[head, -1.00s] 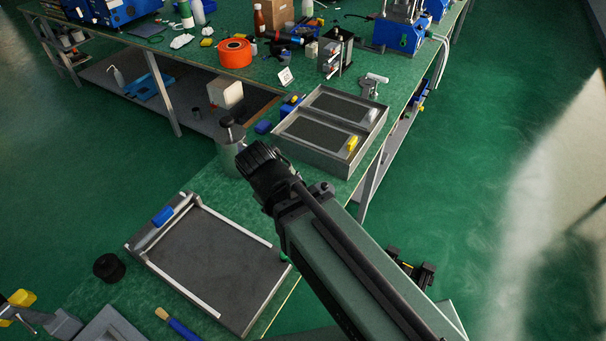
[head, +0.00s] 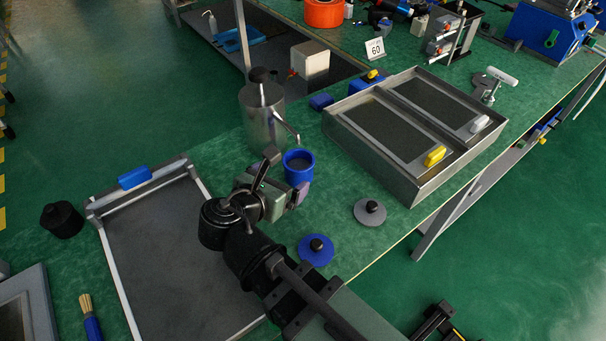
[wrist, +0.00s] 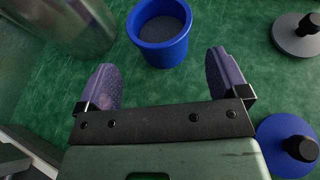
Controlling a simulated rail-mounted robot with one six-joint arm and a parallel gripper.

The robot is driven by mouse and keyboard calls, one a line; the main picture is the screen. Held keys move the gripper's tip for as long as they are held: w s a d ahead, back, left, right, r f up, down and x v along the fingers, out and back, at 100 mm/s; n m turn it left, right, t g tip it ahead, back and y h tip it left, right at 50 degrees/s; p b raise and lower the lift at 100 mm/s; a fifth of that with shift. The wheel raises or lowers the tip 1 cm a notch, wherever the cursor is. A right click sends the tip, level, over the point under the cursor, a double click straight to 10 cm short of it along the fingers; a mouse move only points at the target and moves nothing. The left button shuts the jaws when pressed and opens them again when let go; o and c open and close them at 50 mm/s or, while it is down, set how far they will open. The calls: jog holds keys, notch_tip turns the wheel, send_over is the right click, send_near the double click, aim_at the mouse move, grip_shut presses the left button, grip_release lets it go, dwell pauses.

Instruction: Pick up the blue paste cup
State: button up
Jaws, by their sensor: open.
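The blue paste cup (head: 299,167) stands upright on the green bench top, beside the metal pot and left of the grey tray. It is open at the top with dark grey contents. In the wrist view the cup (wrist: 160,50) is just beyond the fingertips, near the middle. My gripper (head: 284,193) is open, with its purple finger pads apart and nothing between them. In the wrist view my gripper (wrist: 165,78) shows both pads, left and right, with the cup ahead of the gap between them and apart from both.
A metal pot with a spout (head: 262,118) stands close left of the cup. A grey lid (head: 370,212) and a blue lid (head: 315,251) with black knobs lie to the right and front. The two-bay metal tray (head: 414,190) is at right; a framed mat (head: 165,265) is at left.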

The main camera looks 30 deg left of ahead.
aim_at(291, 172)
jog(key=shift+w+f, duration=0.2)
jog(key=shift+w, duration=0.3)
jog(key=b+x, duration=0.1)
jog(key=x, duration=0.4)
jog(key=shift+w+d+b, duration=0.1)
jog(key=shift+w+b, duration=0.1)
jog(key=shift+b, duration=0.2)
jog(key=shift+r, duration=0.1)
jog(key=shift+c, duration=0.4)
jog(key=c, duration=1.1)
jog(key=shift+r, duration=0.15)
